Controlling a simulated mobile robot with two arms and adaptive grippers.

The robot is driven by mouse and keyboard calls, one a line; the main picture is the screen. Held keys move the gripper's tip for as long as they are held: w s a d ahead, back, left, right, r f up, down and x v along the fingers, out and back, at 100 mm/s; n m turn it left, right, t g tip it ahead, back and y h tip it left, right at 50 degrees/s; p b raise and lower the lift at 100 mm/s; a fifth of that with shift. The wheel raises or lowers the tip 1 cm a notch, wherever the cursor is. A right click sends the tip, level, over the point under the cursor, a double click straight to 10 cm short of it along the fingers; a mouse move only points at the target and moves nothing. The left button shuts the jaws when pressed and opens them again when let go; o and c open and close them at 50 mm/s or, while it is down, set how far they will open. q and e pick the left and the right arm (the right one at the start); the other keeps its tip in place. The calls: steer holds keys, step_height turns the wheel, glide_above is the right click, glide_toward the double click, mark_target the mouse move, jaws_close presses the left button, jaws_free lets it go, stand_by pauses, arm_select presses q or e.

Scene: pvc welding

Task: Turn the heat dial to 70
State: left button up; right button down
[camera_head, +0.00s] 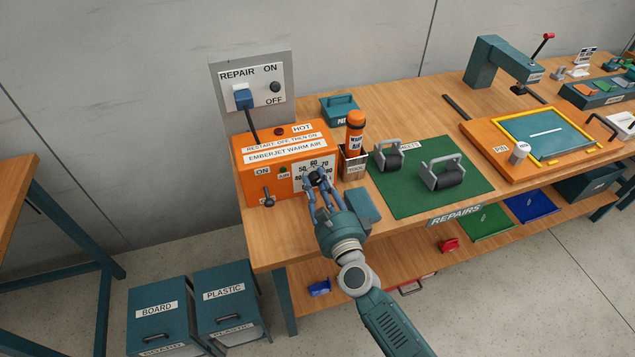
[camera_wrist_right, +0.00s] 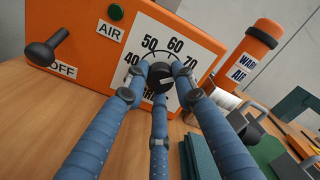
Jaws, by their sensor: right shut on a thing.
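The heat dial is a black knob (camera_wrist_right: 158,72) on a white scale plate (camera_wrist_right: 187,46) on the front of the orange warm-air unit (camera_head: 285,147). In the wrist view, 40, 50, 60 and 70 show around the knob's upper side; fingers hide the lower part of the scale. A small pale mark shows on the knob, but I cannot tell which number it points to. My right gripper (camera_head: 317,187) has its three blue fingers closed around the knob, which also shows in the head view (camera_head: 316,176). My left gripper is out of view.
A lever (camera_head: 267,196) stands left of the dial on the unit's front. Right of the unit are an orange warm-air tool (camera_head: 355,132) in a holder, a blue-green block (camera_head: 362,205) and a green mat (camera_head: 408,193) with two grey-handled rollers. A wall switch (camera_head: 243,97) is behind.

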steer(key=shift+d+f, duration=0.15)
steer(key=shift+f, duration=0.15)
steer(key=c, duration=1.5)
jaws_free()
steer(key=shift+c, duration=0.2)
steer(key=shift+o, duration=0.7)
steer(key=shift+r, duration=0.15)
steer(key=v, duration=1.1)
steer(key=shift+s+d, duration=0.15)
steer(key=shift+s, duration=0.35)
